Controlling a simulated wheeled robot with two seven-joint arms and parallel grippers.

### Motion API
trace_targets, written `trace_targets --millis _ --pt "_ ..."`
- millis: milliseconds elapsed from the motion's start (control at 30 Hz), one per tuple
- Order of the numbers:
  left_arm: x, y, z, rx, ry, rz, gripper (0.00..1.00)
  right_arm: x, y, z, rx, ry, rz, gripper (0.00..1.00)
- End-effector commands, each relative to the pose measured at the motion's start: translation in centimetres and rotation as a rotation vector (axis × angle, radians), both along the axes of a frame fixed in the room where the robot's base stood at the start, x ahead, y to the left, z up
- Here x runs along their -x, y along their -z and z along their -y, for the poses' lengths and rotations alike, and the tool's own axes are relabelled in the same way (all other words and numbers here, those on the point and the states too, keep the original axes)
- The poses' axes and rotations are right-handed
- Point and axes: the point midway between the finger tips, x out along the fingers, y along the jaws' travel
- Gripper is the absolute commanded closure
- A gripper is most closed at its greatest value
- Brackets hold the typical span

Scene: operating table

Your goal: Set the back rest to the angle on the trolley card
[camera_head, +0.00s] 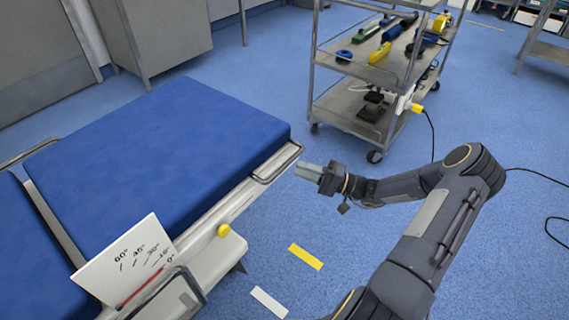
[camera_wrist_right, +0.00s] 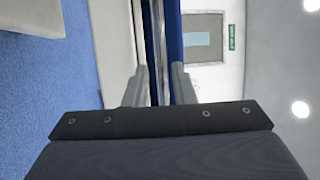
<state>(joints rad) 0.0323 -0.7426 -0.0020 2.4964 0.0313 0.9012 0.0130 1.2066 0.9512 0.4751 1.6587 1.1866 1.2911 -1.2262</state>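The operating table has a long blue pad (camera_head: 165,165) that lies flat, and a second blue pad (camera_head: 32,265) at the left. A white angle plate (camera_head: 125,265) on its side carries marks from 60° to 0°, with a red strip low on it by the 0° end. A metal loop handle (camera_head: 278,161) sits at the pad's near right corner. My right gripper (camera_head: 302,170) is just right of this handle, fingers toward it. In the wrist view its fingers (camera_wrist_right: 160,85) are apart, with the table's metal edge (camera_wrist_right: 154,45) showing beyond the gap. No readable card shows on the trolley.
A yellow knob (camera_head: 223,231) sticks out from the table's side. The metal trolley (camera_head: 350,66) at the back holds several tools; a white item (camera_head: 404,101) hangs on its side. Yellow (camera_head: 305,257) and white (camera_head: 269,301) strips mark the open blue floor. A cable lies at the right.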

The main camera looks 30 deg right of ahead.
Motion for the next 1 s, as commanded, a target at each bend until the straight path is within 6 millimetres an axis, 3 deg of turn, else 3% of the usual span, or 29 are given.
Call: trace_targets --millis 400,833,1000 --pt "0.0 1.6 0.0 0.0 0.0 0.0 0.64 -4.2 -1.1 -4.5 0.001 -0.006 0.0 0.77" --pt "0.0 1.7 0.0 0.0 0.0 0.0 0.64 -5.0 -1.5 -5.3 0.001 -0.004 -0.002 0.77" --pt "0.0 1.7 0.0 0.0 0.0 0.0 0.64 -5.0 -1.4 -5.3 0.001 -0.004 -0.002 0.99"
